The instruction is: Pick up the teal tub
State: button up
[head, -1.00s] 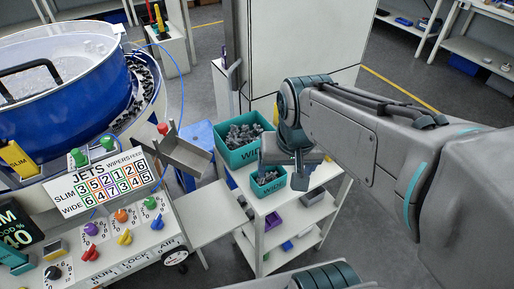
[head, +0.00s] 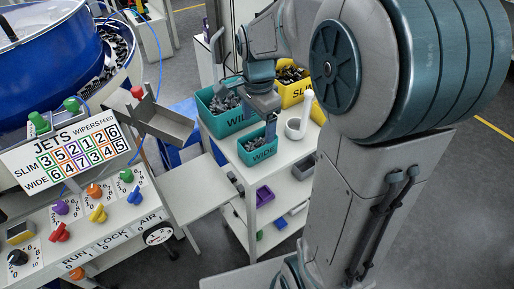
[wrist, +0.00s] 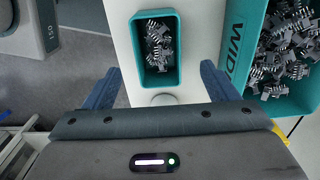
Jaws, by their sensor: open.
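A small teal tub (head: 258,151) marked WIDE, filled with grey connectors, stands upright on the white cart top. In the wrist view the small tub (wrist: 168,78) lies ahead of my gripper (wrist: 160,84), between the lines of its two fingers and apart from them. My gripper (head: 263,100) is open and empty, above and behind the small tub in the head view. A larger teal bin (head: 236,123), also marked WIDE and full of connectors, stands behind it to the left; it shows at the right in the wrist view (wrist: 240,45).
A yellow bin (head: 291,98) of dark parts and a white cup-like holder (head: 295,131) stand on the cart's right. A grey chute (head: 160,122) and the control panel (head: 85,215) are to the left. The cart top before the small tub is narrow.

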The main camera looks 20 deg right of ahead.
aim_at(257, 145)
jog(key=f, duration=0.8)
jog(key=shift+s+a+f+b, duration=0.1)
jog(key=shift+s+f+b, duration=0.1)
jog(key=shift+b, duration=0.2)
jog(key=c, duration=1.1)
